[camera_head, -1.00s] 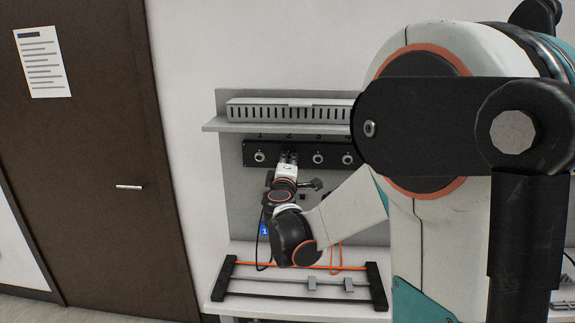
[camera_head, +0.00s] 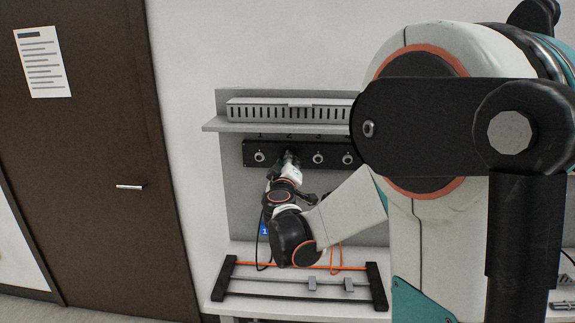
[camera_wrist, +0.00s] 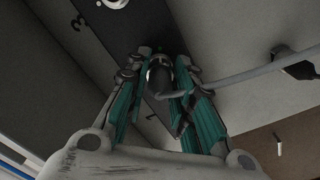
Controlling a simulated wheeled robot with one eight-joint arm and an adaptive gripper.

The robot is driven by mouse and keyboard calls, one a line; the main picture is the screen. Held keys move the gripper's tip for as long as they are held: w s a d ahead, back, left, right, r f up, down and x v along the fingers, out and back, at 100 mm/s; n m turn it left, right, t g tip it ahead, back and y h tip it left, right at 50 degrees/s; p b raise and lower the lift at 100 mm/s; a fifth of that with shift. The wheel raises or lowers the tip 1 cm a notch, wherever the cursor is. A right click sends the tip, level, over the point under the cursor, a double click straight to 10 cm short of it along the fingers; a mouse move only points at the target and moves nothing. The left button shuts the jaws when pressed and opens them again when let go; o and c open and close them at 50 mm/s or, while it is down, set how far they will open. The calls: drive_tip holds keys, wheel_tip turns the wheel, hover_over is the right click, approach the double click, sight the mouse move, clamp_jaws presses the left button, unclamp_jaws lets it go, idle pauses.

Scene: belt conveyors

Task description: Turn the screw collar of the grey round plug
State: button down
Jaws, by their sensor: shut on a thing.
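The grey round plug (camera_wrist: 161,74) sits at the black socket strip (camera_head: 272,162), at the second position from the left. A metallic ring shows around it in the wrist view, and a grey cable (camera_wrist: 235,73) runs from it to the right. My gripper (camera_wrist: 163,78) points at the strip, its two teal-padded fingers on either side of the plug, shut on its collar. In the head view my gripper (camera_head: 290,158) hides the plug and that socket. The exact finger contact is dark and partly hidden.
Other round sockets (camera_head: 318,158) sit on the strip beside my gripper. A slotted grey duct (camera_head: 290,110) lies on the shelf above. Below, a rack with an orange bar (camera_head: 250,264) stands on the white bench. A brown door (camera_head: 95,180) is at left. My arm covers the right side.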

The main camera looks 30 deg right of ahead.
idle(0.3)
drive_tip(key=c, duration=1.3)
unclamp_jaws()
drive_tip(key=shift+s, duration=0.1)
drive_tip(key=v, duration=1.2)
drive_tip(key=shift+f, duration=0.1)
